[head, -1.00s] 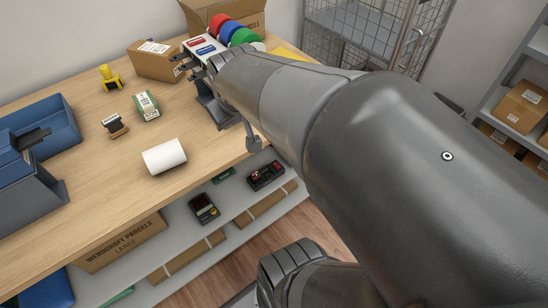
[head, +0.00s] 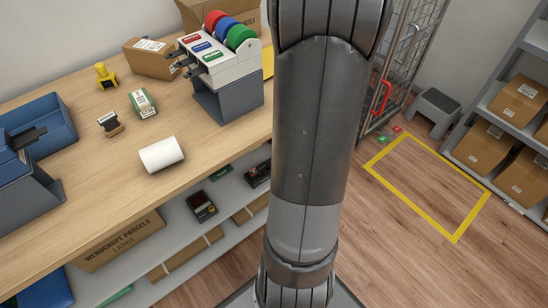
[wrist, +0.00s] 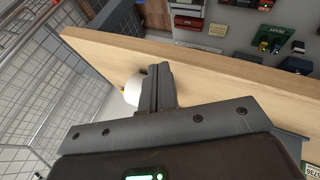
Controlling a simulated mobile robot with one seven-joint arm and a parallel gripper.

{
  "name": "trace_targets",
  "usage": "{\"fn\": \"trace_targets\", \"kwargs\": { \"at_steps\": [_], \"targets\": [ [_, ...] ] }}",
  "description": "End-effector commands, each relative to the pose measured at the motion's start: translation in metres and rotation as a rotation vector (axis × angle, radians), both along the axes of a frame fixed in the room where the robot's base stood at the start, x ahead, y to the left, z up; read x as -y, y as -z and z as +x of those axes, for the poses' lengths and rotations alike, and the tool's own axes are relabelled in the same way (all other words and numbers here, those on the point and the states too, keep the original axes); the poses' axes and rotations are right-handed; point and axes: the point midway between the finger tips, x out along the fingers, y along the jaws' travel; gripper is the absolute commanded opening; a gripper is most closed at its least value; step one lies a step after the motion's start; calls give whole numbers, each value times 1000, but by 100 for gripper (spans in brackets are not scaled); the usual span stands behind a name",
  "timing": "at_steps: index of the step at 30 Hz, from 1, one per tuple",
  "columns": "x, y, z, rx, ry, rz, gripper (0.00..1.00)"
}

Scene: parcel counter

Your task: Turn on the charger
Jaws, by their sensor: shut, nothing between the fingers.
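I cannot tell for sure which thing is the charger. A dark device with small red and green marks (head: 258,172) lies on the shelf under the counter, partly hidden by my arm. A dark handheld-like device with a small screen (head: 202,207) lies to its left on the same shelf. My gripper (wrist: 160,82) shows in the wrist view, its fingers shut together and empty, over the wooden counter (wrist: 215,72). A pale rounded thing (wrist: 132,90) shows just left of the fingers. My gripper cannot be made out in the head view.
On the counter stand a dispenser with coloured rolls (head: 224,55), a white roll (head: 161,155), a green-white box (head: 143,103) and a blue tray (head: 50,125). A wire cage (head: 408,65) and grey step stool (head: 437,108) stand right. The yellow-outlined floor area (head: 425,190) is clear.

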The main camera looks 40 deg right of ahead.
Motion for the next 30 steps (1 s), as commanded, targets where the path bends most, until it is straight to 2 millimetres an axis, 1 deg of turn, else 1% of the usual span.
{"fn": "trace_targets", "kwargs": {
  "at_steps": [1, 6, 9, 12, 16, 21, 25, 30],
  "targets": [
    [12, 14, -6, -11, -4, -3, 0],
    [42, 54, -19, -20, -37, -13, 0],
    [52, 80, -19, -4, -61, -5, 0],
    [57, 105, -14, 29, -85, 13, 0],
    [60, 137, -4, 84, -113, 47, 0],
    [57, 179, 7, 172, -143, 107, 0],
    [51, 210, 14, 247, -160, 162, 0],
    [38, 247, 20, 359, -174, 242, 0]
  ]
}}
